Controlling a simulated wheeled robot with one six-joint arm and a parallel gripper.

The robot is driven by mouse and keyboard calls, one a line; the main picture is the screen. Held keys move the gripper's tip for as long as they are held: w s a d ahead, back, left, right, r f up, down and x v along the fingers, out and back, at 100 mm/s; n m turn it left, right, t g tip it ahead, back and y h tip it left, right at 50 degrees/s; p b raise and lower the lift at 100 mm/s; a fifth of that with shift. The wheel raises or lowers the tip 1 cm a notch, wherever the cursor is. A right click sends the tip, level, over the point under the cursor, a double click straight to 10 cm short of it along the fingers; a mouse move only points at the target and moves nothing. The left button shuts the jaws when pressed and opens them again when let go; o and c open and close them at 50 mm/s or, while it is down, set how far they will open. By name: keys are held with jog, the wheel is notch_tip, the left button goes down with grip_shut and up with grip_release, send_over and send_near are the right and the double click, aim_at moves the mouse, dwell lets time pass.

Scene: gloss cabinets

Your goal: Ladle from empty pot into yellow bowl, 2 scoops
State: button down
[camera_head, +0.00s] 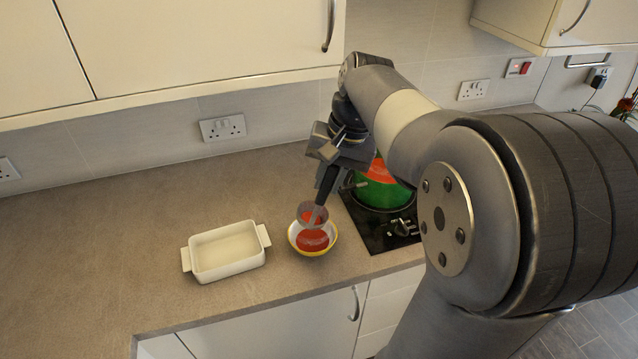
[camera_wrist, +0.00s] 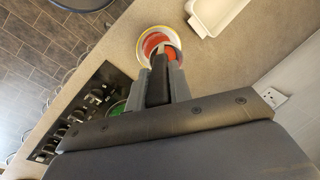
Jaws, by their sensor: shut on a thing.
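My gripper (camera_head: 327,172) is shut on the dark handle of a ladle (camera_head: 312,213), which slants down to the left. The ladle's head is over the yellow bowl (camera_head: 332,246), with red showing in it; I cannot tell whether it touches the bowl. The bowl has a pale inside and red contents. In the wrist view, the ladle handle (camera_wrist: 158,82) runs from between the fingers to the bowl (camera_wrist: 143,52). The green pot (camera_head: 383,194) stands on the hob behind my arm, partly hidden; its inside looks red-orange.
A white rectangular dish (camera_head: 226,272) with two handles stands on the counter left of the bowl. The black hob (camera_head: 385,236) with knobs is to the right. Wall cabinets (camera_head: 200,45) hang above. The counter's left side is clear; its front edge is close to the bowl.

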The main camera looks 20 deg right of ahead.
jog(key=s+d+f+t+y+b, duration=0.5)
jog(key=d+f+y+b, duration=0.6)
jog(key=b, duration=0.3)
jog(key=shift+d+f, duration=0.15)
jog(key=shift+f, duration=0.35)
dwell(0.6)
jog(key=shift+f+b, duration=0.15)
jog(key=shift+b, duration=0.65)
dwell(0.4)
